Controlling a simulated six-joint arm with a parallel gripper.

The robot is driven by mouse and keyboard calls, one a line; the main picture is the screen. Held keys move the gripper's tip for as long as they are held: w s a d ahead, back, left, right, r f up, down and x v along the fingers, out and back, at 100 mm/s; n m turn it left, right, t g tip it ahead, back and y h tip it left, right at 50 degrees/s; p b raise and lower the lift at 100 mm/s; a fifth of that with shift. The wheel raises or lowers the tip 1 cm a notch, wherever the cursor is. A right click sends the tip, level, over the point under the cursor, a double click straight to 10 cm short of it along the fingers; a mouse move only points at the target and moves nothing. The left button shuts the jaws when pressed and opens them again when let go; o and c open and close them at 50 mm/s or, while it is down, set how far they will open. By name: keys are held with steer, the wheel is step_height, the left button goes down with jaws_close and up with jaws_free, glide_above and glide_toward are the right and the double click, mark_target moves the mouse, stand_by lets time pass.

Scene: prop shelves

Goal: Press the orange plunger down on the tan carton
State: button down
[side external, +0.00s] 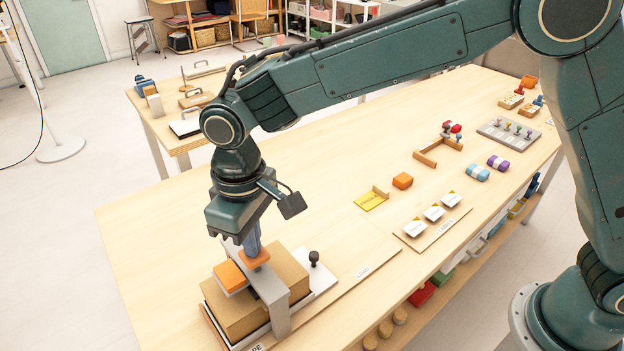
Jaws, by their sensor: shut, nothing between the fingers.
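The tan carton (236,314) sits in a light tray at the near left of the table. A grey bracket (274,298) arches over the carton. The orange plunger (255,259) has its cap at the top of the bracket. My gripper (253,246) is shut and empty, pointing straight down. Its fingertips are at the plunger's cap and look to touch it, though the exact contact is hard to tell. A second orange block with a pale underside (229,277) is just left of the bracket, over the carton's top.
A dark-knobbed stamp (314,259) stands just right of the carton. The table's left part (150,230) is bare.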

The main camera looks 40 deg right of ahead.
steer(key=shift+f, duration=1.05)
stand_by(0.7)
steer(key=shift+r, duration=3.35)
